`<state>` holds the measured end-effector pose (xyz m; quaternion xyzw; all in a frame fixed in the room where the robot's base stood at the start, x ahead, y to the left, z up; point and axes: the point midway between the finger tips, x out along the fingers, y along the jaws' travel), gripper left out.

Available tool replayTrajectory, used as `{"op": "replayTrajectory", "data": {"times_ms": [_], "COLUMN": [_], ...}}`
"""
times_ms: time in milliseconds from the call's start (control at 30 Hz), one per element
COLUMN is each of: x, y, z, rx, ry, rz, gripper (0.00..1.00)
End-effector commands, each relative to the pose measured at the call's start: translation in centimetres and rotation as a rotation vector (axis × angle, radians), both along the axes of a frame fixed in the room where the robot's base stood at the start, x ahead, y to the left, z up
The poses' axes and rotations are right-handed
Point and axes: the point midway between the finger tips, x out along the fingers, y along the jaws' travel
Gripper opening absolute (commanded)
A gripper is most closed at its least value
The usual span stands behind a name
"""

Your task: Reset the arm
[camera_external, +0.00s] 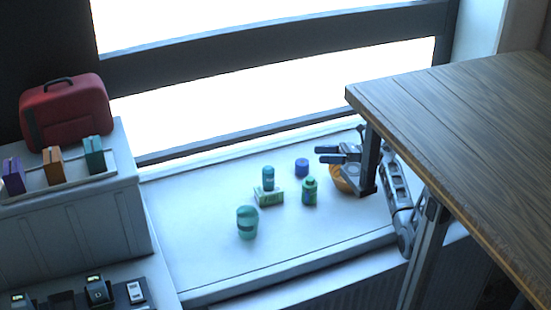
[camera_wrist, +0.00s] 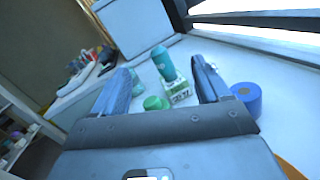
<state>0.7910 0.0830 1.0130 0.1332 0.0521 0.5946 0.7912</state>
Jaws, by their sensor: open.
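My gripper (camera_external: 327,154) is open and empty at the right end of the white ledge, in front of an orange round thing (camera_external: 342,178) that it partly hides. In the wrist view my gripper (camera_wrist: 162,80) shows two blue fingers spread apart, with nothing held between them. Beyond the fingers a teal cylinder (camera_wrist: 163,62) stands on a green and white box (camera_wrist: 178,92). A green bottle (camera_wrist: 155,103) is nearer, partly hidden by my gripper.
A teal cup (camera_external: 247,222) stands near the ledge's front. A white cabinet (camera_external: 75,220) at left bears a red case (camera_external: 66,112) and several coloured boxes. A wooden tabletop (camera_external: 460,120) overhangs at right, close to my arm. The ledge's left part (camera_external: 190,220) is clear.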

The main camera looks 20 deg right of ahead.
Motion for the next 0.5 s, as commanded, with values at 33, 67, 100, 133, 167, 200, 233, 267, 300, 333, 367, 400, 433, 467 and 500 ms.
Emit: {"op": "replayTrajectory", "data": {"times_ms": [33,67,100,133,167,200,233,267,300,333,367,400,433,467,500], "x": [-1.8,-2.6,-3.6,-4.4,-5.1,-6.1,-6.8,-7.5,-8.5,-9.3,-10.1,-11.1,-11.9,-12.7,-13.8], "y": [0.8,1.0,1.3,1.4,1.5,1.6,1.7,1.6,1.6,1.5,1.4,1.2,1.0,0.8,0.4], "z": [0.0,0.2,0.4,0.5,0.6,0.8,0.8,0.9,1.0,1.0,1.1,1.2,1.2,1.3,1.3], "rx": [0.086,0.138,0.202,0.248,0.293,0.351,0.394,0.438,0.497,0.544,0.591,0.656,0.706,0.756,0.822], "ry": [0.045,0.073,0.109,0.136,0.166,0.205,0.234,0.267,0.311,0.347,0.383,0.434,0.475,0.516,0.57], "rz": [-0.015,-0.025,-0.039,-0.049,-0.059,-0.071,-0.08,-0.09,-0.103,-0.113,-0.122,-0.135,-0.145,-0.155,-0.168], "gripper": [0.76,0.76,0.76,0.76,0.76,0.76,0.76,0.76,0.76,0.76,0.76,0.76,0.76,0.76,0.76]}}
